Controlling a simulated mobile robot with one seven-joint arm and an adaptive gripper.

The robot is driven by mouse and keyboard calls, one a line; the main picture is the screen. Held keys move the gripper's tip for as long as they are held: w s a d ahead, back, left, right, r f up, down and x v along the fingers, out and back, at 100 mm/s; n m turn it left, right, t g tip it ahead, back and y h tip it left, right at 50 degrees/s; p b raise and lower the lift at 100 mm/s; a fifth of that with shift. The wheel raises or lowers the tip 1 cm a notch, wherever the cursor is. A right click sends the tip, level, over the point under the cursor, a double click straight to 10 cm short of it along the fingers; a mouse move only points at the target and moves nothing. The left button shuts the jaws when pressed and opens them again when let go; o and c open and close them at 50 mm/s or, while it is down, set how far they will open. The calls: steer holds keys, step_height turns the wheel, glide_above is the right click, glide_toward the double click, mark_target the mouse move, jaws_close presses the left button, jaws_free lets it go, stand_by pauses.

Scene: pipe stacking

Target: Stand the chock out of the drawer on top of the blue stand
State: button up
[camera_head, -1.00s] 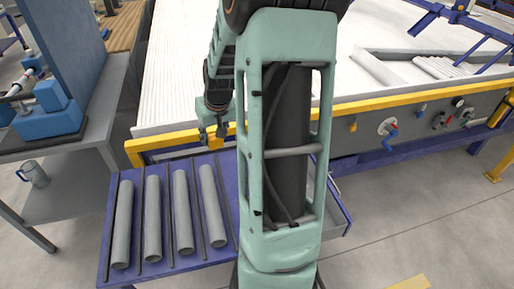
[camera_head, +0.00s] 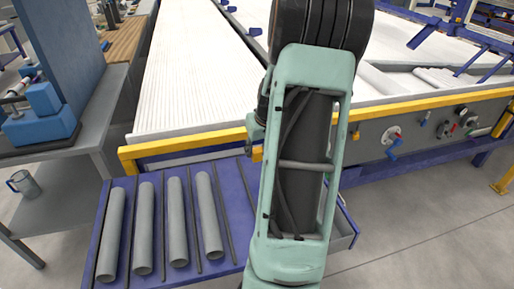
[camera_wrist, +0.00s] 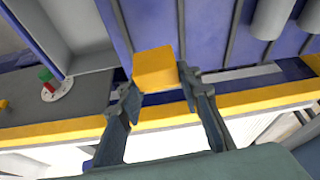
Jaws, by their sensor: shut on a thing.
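My gripper (camera_wrist: 158,86) is shut on a yellow block, the chock (camera_wrist: 155,66), held between its two fingertips in the wrist view. The blue stand (camera_head: 236,215) carries grey pipes and dark dividers; part of its top also shows in the wrist view (camera_wrist: 205,35), beyond the chock. I cannot tell the height of the chock above it. The open drawer (camera_head: 343,238) juts from the stand's right side, partly behind my arm. Its grey inside shows at the upper left of the wrist view (camera_wrist: 82,25). In the head view my arm hides the gripper and chock.
Several grey pipes (camera_head: 144,228) lie on the stand's left part; its right part looks bare. A long white-topped machine with a yellow rail (camera_head: 420,103) stands behind it. A grey bench (camera_head: 60,175) with a blue device is at left. A mug (camera_head: 25,184) sits on its lower shelf.

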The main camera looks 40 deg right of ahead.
step_height(320, 180, down, 8)
steer(key=b, duration=0.5)
steer(key=o, duration=1.3)
steer(key=v, duration=1.2)
steer(key=shift+s, duration=0.1)
